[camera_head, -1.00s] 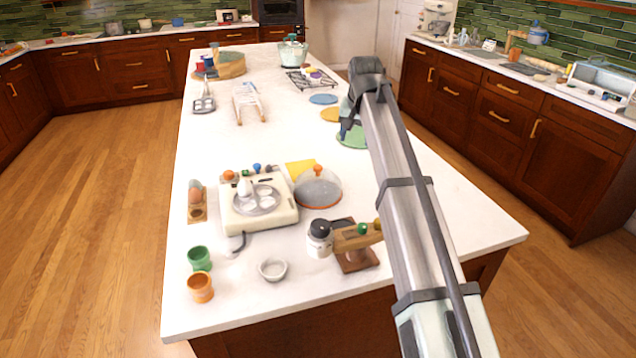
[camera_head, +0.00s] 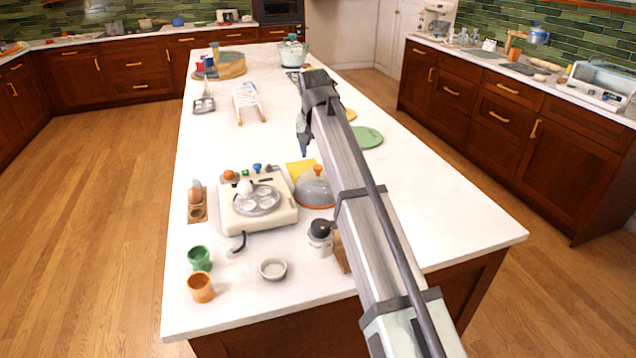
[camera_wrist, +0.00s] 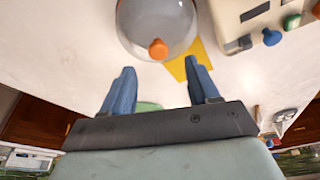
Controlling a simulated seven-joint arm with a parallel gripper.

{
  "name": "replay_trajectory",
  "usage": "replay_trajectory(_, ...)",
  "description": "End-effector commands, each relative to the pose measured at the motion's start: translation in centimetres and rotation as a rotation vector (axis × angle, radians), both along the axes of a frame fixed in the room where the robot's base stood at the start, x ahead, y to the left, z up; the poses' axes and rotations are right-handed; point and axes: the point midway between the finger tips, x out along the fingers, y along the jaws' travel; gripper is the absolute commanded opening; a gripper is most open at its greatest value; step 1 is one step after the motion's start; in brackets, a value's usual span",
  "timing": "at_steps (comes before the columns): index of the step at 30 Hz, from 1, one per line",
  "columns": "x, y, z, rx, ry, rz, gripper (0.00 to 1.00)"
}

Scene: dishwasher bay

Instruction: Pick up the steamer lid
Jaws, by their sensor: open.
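The steamer lid (camera_head: 314,188) is a clear grey dome with an orange knob and an orange rim. It sits on the counter just right of the cream egg cooker (camera_head: 258,205). In the wrist view the lid (camera_wrist: 157,22) is at the top centre, its orange knob facing the camera. My gripper (camera_head: 304,150) is above the counter, behind the lid in the head view. In the wrist view my gripper (camera_wrist: 160,82) has its two blue fingers wide apart with nothing between them. The lid is beyond the fingertips, not touched.
A yellow cloth (camera_head: 300,170) lies by the lid. A dark-topped jar (camera_head: 320,238) stands in front of it, beside my arm. A small white bowl (camera_head: 273,269), a green cup (camera_head: 200,257) and an orange cup (camera_head: 201,287) are at front left. The counter behind the cooker is largely clear.

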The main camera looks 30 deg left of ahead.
Motion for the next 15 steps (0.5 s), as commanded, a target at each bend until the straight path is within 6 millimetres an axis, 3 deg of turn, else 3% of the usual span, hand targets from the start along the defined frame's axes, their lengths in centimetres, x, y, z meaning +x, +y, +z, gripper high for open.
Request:
replay_trajectory(10, 0.5, 0.1, -1.6, 0.0, 0.0, 0.0, 0.6)
replay_trajectory(15, 1.0, 0.1, -3.6, -0.001, 0.002, -0.001, 0.6)
